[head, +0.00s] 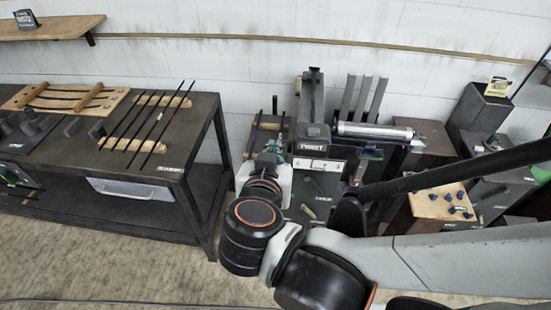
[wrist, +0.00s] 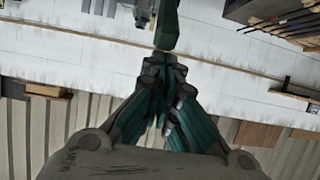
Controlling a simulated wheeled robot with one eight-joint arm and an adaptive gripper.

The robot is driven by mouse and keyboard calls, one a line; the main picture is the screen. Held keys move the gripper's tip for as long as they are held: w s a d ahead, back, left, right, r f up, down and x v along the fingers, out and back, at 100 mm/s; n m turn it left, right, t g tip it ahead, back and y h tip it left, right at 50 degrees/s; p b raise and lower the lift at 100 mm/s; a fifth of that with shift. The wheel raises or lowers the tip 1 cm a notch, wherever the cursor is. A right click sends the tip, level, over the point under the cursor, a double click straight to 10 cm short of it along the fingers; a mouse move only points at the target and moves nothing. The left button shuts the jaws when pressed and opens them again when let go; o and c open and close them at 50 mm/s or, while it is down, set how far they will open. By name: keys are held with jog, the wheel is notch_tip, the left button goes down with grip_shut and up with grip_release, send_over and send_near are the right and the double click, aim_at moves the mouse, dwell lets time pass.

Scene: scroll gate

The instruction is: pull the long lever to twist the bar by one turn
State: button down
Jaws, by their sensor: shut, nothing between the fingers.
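The station labelled TWIST (head: 313,131) stands against the wall in the middle of the head view, with a white marked strip on its front. A silver cylinder (head: 375,131) lies level to its right. My gripper (head: 270,148) is at the station's left side, partly hidden by my wrist. In the wrist view my gripper (wrist: 165,65) shows its teal fingers drawn together with nothing between them. A dark green handle-like piece (wrist: 166,25) lies just beyond the fingertips; I cannot tell whether they touch. Which part is the long lever is unclear, as my arm covers much of the front.
A dark table (head: 200,150) on the left carries thin rods (head: 150,120) and a wooden board (head: 65,97). On the right stand dark pedestals and a wooden block with blue pieces (head: 443,201). A wooden shelf (head: 50,28) is on the wall. Floor is open at lower left.

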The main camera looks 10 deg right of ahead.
jog(key=shift+w+d+r+p, duration=0.15)
jog(key=shift+r+p, duration=0.1)
jog(key=shift+r, duration=0.35)
jog(key=shift+w+a+r+p, duration=0.1)
jog(key=shift+r+p, duration=0.15)
jog(key=shift+r, duration=0.3)
jog(key=f+p+v, duration=0.1)
jog(key=v, duration=0.8)
jog(key=shift+s, duration=0.3)
